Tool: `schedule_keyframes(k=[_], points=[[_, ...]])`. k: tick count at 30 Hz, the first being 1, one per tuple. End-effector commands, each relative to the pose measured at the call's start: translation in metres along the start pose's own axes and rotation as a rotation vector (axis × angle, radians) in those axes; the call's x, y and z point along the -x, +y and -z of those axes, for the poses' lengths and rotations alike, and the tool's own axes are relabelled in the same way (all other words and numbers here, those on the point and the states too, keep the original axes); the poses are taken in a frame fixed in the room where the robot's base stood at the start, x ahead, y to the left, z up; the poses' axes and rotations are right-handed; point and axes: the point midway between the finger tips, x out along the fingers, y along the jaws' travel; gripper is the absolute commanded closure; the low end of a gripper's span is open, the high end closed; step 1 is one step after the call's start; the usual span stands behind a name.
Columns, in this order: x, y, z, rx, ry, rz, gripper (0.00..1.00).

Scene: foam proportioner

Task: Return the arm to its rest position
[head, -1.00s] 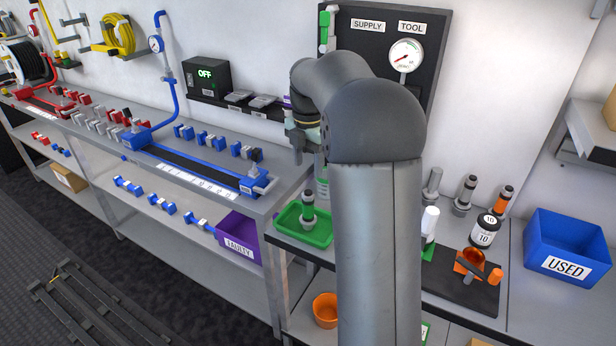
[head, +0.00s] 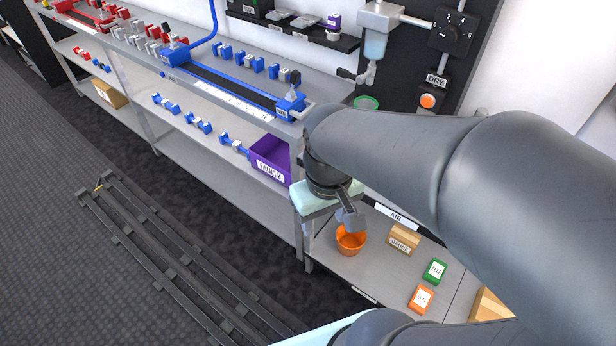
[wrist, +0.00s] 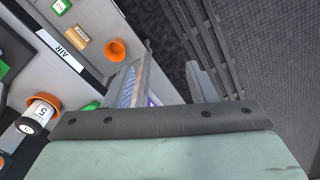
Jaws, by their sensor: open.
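My grey arm (head: 400,150) reaches across the right half of the head view, in front of the bench. My gripper (head: 350,215) hangs at its end in front of the bench edge, seeming to hold nothing. In the wrist view my gripper (wrist: 170,75) has its two fingers spread apart, with dark floor showing between them. The arm hides much of the right-hand bench in the head view.
A purple FAULTY bin (head: 272,160) is left of my gripper. Floor rails (head: 170,260) run at the lower left.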

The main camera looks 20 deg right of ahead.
Motion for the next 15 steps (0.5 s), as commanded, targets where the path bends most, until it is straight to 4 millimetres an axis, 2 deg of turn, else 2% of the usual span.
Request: schedule_keyframes(k=[1,4,15], points=[[-0.004,-0.0032,-0.0087,-0.044,0.003,0.001,0.48],[-0.0083,-0.0056,-0.016,-0.095,0.003,0.002,0.48],[-0.0087,-0.0055,-0.0163,-0.102,0.001,0.002,0.48]])
